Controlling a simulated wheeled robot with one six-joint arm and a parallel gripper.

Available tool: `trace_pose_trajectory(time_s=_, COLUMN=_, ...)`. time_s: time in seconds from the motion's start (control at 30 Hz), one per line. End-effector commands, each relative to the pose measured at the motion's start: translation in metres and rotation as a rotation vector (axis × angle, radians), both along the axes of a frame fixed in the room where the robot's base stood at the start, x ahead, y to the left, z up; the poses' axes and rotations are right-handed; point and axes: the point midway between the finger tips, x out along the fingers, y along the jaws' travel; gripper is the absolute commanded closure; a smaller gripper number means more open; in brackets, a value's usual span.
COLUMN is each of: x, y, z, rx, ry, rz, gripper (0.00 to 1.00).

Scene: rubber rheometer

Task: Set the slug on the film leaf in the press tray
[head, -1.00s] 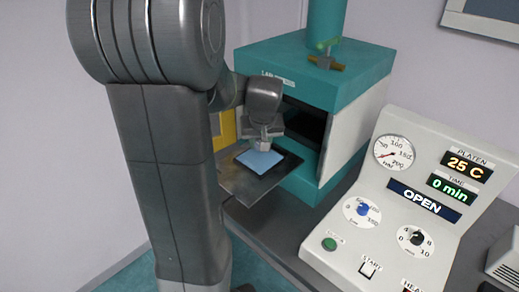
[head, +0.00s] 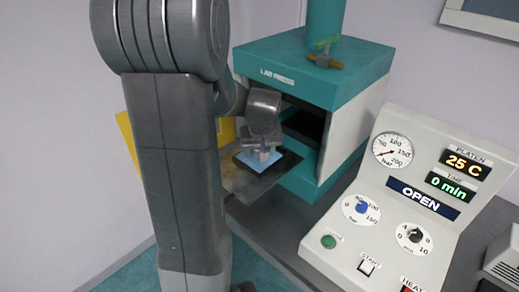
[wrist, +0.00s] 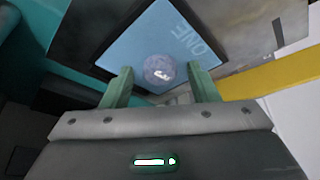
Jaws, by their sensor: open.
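The slug (wrist: 159,69) is a small round grey disc with a pale mark. In the wrist view it appears against the blue film leaf (wrist: 135,50), which has "ONE" printed on it. The film leaf (head: 245,160) lies on the dark plate of the press tray (head: 245,187), which sticks out of the lab press. My gripper (head: 264,156) is over the leaf. In the wrist view its green fingers (wrist: 160,72) are apart, one on each side of the slug, with gaps visible. The slug cannot be made out in the head view.
The teal lab press (head: 315,70) stands open behind the tray. A control console (head: 385,200) at the right reads OPEN, 25 C and 0 min. A yellow panel (head: 226,132) is behind my arm at the left.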

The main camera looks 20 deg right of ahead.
Motion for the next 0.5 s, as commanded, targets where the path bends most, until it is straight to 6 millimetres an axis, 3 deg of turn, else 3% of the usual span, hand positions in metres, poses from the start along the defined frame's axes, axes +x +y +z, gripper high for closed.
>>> trace_pose_trajectory(time_s=0.23, x=-0.003, y=0.001, z=0.013, rx=-0.002, ry=-0.004, rz=0.0, gripper=0.46)
trace_pose_trajectory(time_s=0.5, x=-0.022, y=0.006, z=0.059, rx=-0.002, ry=-0.006, rz=-0.001, gripper=0.46)
